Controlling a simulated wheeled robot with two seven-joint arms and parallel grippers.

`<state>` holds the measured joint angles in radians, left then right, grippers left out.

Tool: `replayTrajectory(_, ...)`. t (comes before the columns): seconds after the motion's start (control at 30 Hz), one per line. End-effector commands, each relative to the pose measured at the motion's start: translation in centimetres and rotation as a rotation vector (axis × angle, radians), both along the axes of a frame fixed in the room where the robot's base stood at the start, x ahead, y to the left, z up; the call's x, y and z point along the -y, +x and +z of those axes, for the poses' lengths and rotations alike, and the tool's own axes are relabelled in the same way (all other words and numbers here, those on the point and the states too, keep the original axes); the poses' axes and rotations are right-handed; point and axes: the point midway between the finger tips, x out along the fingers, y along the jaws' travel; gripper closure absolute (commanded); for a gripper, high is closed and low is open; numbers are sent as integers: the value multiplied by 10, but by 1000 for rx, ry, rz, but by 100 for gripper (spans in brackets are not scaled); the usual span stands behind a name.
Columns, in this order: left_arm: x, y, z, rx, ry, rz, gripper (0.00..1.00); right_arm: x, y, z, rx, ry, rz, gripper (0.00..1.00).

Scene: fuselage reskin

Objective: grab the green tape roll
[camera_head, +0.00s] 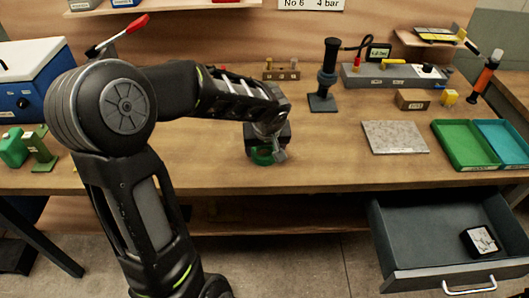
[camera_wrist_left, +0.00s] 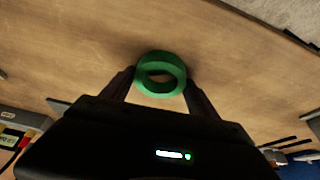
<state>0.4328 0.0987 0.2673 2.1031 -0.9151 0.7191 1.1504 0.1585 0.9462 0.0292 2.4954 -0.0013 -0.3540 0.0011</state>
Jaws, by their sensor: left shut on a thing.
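The green tape roll (camera_head: 262,157) is on the wooden bench near its front edge, mostly hidden by my left gripper in the head view. In the left wrist view the green tape roll (camera_wrist_left: 160,56) shows as a ring between the two fingers. My left gripper (camera_head: 268,153) points down over it. In the left wrist view the fingers of my left gripper (camera_wrist_left: 160,78) touch the roll on both sides and are shut on it. I cannot tell whether the roll is clear of the bench top. My right gripper is not in view.
An open drawer (camera_head: 405,241) with a small dark item juts out at the lower right. A grey stone plate (camera_head: 395,137), a green tray (camera_head: 462,143) and a teal tray (camera_head: 506,141) lie right. A black stand (camera_head: 323,100) is behind. The bench front between gripper and plate is clear.

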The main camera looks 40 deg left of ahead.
Motion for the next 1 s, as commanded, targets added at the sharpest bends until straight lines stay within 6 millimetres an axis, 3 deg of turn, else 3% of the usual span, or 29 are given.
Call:
replayTrajectory(0.4, 0, 0, 0, 0, 0, 0, 72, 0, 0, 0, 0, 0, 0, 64)
replayTrajectory(0.73, 0, 1, 7, 2, 2, 1, 72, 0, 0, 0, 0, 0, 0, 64)
replayTrajectory(1.0, 0, 1, 50, 7, 1, 1, 72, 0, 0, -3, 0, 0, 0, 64)
